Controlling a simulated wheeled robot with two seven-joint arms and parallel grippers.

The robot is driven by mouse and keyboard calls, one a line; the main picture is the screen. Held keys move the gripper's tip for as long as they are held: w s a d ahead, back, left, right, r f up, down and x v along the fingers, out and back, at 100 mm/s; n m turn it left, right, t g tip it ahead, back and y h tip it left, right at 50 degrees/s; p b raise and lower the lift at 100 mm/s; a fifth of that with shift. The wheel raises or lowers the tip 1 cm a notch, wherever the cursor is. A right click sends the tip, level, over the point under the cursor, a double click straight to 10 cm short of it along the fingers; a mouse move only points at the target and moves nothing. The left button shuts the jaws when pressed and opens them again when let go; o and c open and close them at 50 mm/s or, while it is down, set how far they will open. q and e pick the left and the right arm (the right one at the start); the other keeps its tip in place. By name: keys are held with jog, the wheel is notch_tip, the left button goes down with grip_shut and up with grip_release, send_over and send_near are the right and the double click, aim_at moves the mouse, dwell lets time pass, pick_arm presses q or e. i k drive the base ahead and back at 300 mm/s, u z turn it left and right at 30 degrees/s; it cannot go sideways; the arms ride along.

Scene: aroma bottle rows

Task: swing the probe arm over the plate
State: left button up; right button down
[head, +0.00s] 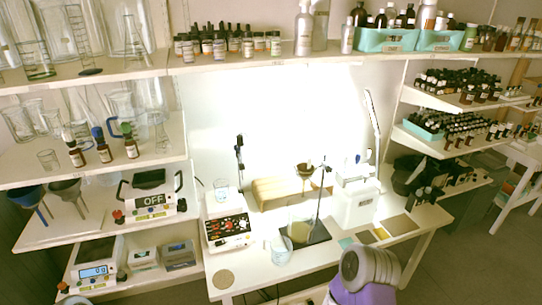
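On the white bench, a white stirrer unit (229,232) with a dark control panel and red knobs stands left of centre. Its pale top plate (218,205) faces up, with a small clear beaker (221,187) at it. A thin black upright with a dark head (239,150) rises at the unit's back right; it looks like the probe arm. The head appears to be behind and right of the plate, but its exact direction is too small to tell. Neither of my grippers shows. A purple and grey link of my arm is at the bottom right of centre.
A dark-based stand (318,234) holds a funnel, with a flask of yellowish liquid (299,229) beside it. A clear beaker (281,250) stands near the front edge. A white instrument (354,203) is at the right. Shelves with bottles and glassware flank the bench.

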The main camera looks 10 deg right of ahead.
aim_at(238, 151)
jog(key=z, duration=0.5)
jog(key=i, duration=0.75)
jog(key=z, duration=0.15)
